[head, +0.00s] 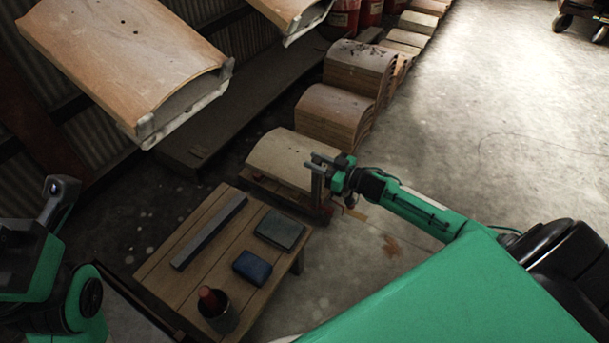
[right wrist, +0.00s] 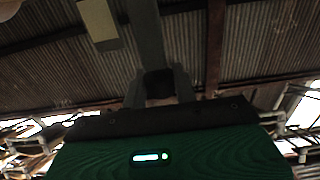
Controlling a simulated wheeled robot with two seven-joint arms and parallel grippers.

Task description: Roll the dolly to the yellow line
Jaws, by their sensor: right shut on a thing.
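The dolly (head: 262,183) is low on the floor behind the small wooden table, with a curved pale wooden panel (head: 285,158) on it. A thin upright grey handle (head: 317,188) rises at its right end. My right gripper (head: 320,164) is shut on this handle near its top. In the right wrist view the fingers are dark, with a dark block (right wrist: 159,84) between them.
Curved panel stacks (head: 335,115) line the wall. Large panels (head: 125,50) hang overhead. Floor at right is open.

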